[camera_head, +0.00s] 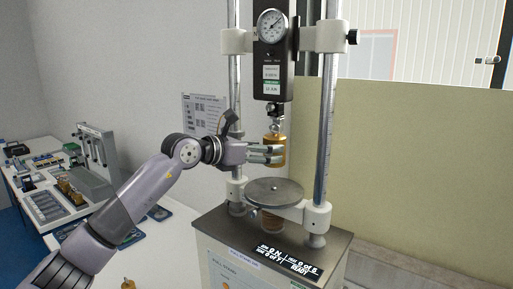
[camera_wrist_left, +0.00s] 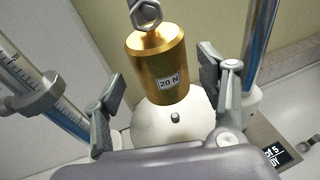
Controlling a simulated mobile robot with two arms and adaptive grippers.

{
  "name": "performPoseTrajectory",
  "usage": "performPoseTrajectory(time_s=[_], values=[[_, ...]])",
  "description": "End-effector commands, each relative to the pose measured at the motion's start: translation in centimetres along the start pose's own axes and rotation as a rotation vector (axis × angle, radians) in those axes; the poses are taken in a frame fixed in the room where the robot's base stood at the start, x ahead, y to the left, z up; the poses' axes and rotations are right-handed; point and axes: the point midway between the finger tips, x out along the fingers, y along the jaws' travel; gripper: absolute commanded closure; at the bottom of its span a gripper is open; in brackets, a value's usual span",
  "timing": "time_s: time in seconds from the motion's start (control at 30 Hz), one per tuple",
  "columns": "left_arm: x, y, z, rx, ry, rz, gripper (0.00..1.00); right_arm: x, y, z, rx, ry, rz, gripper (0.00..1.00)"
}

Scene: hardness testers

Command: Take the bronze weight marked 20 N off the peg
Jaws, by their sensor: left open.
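The bronze weight marked 20 N (camera_wrist_left: 158,64) hangs upright below a metal eye fitting (camera_wrist_left: 146,12) in the left wrist view. In the head view the weight (camera_head: 275,139) hangs under the gauge column, above a round grey plate (camera_head: 273,190). My left gripper (camera_head: 268,153) is at the weight, its fingers partly covering it. In the wrist view its open fingers (camera_wrist_left: 165,82) stand on either side of the weight, with gaps visible. A small stud (camera_wrist_left: 175,117) shows below the weight. My right gripper is in neither view.
Two steel columns (camera_head: 325,125) flank the weight closely. A dial gauge (camera_head: 272,25) is above. A display (camera_head: 287,262) is at the stand's front. A bench with equipment (camera_head: 85,180) stands at left.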

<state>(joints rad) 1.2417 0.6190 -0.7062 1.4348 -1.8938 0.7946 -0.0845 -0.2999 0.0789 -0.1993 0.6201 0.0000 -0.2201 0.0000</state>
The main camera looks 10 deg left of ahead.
Motion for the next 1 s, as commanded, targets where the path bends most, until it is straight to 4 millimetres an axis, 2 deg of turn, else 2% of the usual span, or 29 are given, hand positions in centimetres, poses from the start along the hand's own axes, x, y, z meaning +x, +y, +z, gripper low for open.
performPoseTrajectory(time_s=[0.5,1.0], values=[[3.2,0.0,0.1,0.001,-0.001,0.0,0.33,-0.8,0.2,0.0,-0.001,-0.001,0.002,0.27],[3.6,0.0,0.1,0.002,-0.001,0.0,0.35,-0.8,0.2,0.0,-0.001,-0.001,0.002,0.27]])
